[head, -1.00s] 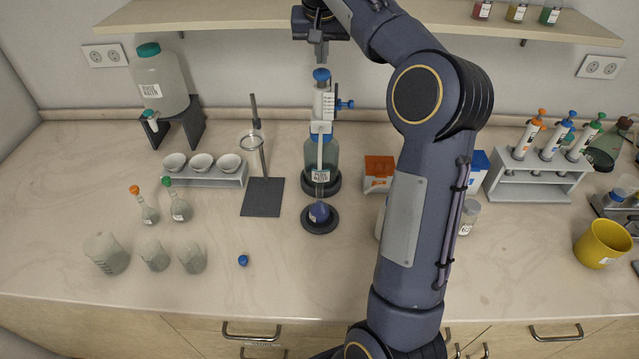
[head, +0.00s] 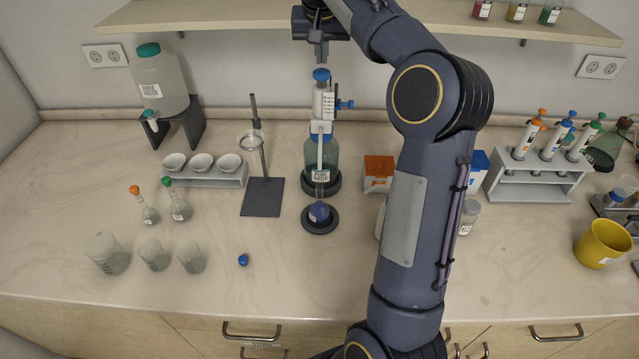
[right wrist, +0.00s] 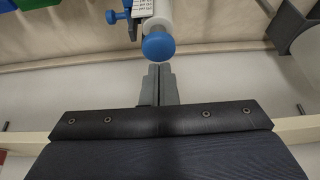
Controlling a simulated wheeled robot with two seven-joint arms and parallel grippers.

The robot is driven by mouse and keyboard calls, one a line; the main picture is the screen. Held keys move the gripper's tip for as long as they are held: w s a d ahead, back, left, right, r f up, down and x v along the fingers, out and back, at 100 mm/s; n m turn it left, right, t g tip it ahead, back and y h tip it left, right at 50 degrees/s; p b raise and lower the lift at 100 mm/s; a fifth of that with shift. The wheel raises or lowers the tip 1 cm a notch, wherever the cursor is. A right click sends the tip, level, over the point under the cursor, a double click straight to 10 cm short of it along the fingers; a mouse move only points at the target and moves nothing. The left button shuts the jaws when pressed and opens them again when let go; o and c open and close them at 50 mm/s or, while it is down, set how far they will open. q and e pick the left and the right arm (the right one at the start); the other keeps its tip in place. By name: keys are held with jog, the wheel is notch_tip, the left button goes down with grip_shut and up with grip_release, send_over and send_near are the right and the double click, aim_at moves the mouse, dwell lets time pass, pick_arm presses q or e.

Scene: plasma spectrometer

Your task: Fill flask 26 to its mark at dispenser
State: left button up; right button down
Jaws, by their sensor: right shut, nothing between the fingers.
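The bottle-top dispenser (head: 322,105) with a blue plunger knob stands on a clear bottle (head: 321,153) labelled pure water. In the right wrist view the shut fingers (right wrist: 159,75) point toward the blue knob (right wrist: 158,46). My left gripper is not in view.
A blue stopper (head: 243,260) lies on the counter. Two small stoppered flasks (head: 180,208) and several beakers (head: 154,256) stand at left, near a ring stand (head: 264,196). My right arm crosses the centre right. A pipette rack (head: 540,178) stands at right.

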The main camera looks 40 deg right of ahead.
aim_at(322, 70)
jog(key=shift+f, duration=0.15)
jog(key=shift+f+b, duration=0.45)
jog(key=shift+f, duration=0.1)
jog(key=shift+f+b, duration=0.5)
jog(key=shift+f, duration=0.35)
dwell(1.3)
jog(key=shift+r, duration=0.1)
dwell(0.3)
jog(key=shift+r+p, duration=1.45)
jog(key=shift+p, duration=0.1)
notch_tip(322, 70, up, 3)
jog(key=p, duration=0.3)
jog(key=shift+r, duration=1)
